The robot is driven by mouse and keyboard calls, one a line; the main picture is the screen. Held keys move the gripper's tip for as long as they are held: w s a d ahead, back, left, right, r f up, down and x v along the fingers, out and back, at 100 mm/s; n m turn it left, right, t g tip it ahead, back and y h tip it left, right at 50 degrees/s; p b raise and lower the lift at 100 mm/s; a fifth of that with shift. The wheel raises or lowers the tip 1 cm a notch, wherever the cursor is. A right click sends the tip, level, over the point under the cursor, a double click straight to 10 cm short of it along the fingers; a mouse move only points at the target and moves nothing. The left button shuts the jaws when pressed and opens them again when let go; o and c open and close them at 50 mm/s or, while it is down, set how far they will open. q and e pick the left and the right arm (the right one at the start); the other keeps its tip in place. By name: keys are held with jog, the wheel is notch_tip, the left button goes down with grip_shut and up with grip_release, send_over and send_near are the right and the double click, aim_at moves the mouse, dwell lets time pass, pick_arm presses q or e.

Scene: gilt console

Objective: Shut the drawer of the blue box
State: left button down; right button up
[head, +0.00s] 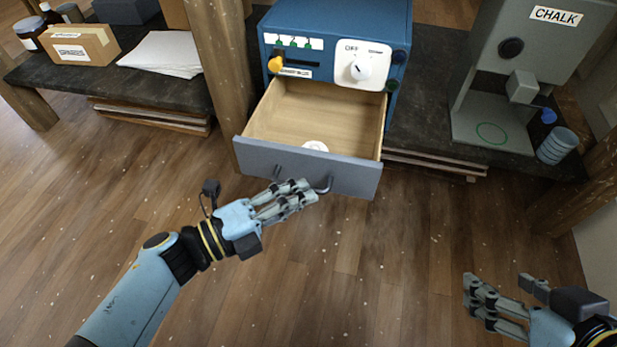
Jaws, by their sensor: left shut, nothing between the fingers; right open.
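The blue box (335,22) stands on the dark table top, with a white dial panel and a yellow knob on its front. Its drawer (307,165) is pulled well out towards me; a small white round thing lies inside near the drawer front. The drawer front is grey, with a curved metal handle partly hidden behind my fingers. My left gripper (297,194) is shut and empty, its fingertips at the lower part of the drawer front by the handle; I cannot tell whether they touch it. My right gripper (503,295) is open and empty, low at the right, away from the box.
A grey chalk machine (530,60) stands right of the box, with a ribbed blue cup (557,145) beside it. Left of a wooden post (222,70) lie papers (163,52) and a cardboard box (80,47). The floor before the table is clear.

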aim_at(333, 164)
pick_arm(q)
jog(key=shift+w+d+b, duration=0.25)
jog(key=shift+w+d, duration=0.05)
jog(key=shift+w, duration=0.4)
jog(key=shift+w+d+b, duration=0.25)
jog(key=shift+w+b, duration=0.05)
jog(key=shift+w, duration=0.45)
jog(key=shift+w+d+b, duration=0.25)
jog(key=shift+w+d, duration=0.05)
jog(key=shift+w, duration=0.4)
pick_arm(e)
jog(key=shift+s+a+f+t, duration=0.1)
jog(key=shift+s+f+t, duration=0.2)
jog(key=shift+f+t, duration=0.25)
jog(key=shift+s+a+f+t, duration=0.1)
jog(key=shift+s+f+t, duration=0.2)
jog(key=shift+t, duration=0.35)
jog(key=shift+w, duration=0.1)
